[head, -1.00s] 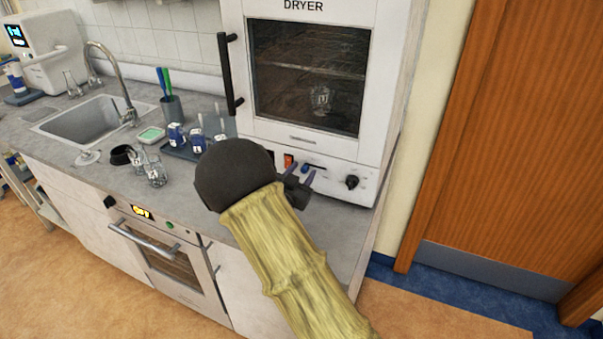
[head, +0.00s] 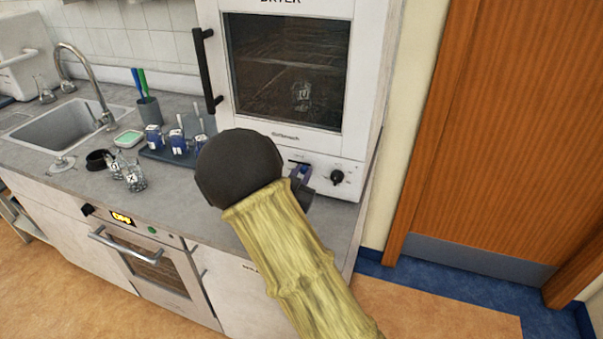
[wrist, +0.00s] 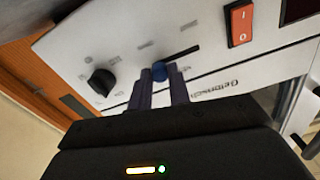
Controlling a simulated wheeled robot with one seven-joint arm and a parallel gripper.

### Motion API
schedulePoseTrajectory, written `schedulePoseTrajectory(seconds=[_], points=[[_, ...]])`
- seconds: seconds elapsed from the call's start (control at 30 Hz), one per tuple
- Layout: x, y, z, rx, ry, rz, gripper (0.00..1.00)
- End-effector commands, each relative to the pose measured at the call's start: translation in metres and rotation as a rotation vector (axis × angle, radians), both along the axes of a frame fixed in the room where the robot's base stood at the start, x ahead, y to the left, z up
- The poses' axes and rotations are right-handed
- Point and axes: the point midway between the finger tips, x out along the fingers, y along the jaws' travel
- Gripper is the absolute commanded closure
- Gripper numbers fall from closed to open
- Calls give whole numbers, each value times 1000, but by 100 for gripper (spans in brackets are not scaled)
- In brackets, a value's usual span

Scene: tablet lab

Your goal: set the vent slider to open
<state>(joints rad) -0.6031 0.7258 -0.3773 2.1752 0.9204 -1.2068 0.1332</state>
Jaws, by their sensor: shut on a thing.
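The vent slider is a small blue knob (wrist: 159,71) on the dryer's white control panel (wrist: 110,45). In the wrist view, its dark slot runs up and right from the knob, and the knob sits near the slot's lower left end, on the black dial's side. My gripper (wrist: 160,80) is shut on the knob, one finger on each side. In the head view, my gripper (head: 299,174) is at the panel below the dryer door, and my wrist hides much of the panel's left part. The printed labels around the slot are too small to read.
A black dial (head: 337,177) is right of the slider; in the wrist view a red rocker switch (wrist: 240,23) is beyond the slot's far end. The dryer door handle (head: 207,70) juts out above. A tray (head: 160,154) with blue-labelled containers and glassware (head: 134,180) stand left.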

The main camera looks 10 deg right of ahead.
Motion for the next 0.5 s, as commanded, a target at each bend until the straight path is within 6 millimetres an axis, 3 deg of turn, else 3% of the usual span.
schedulePoseTrajectory(seconds=[0.37,0.4,0.5], points=[[-5,-1,0,0,1,6,100],[-5,-1,-1,0,2,5,80],[-5,-1,-1,0,2,6,60]])
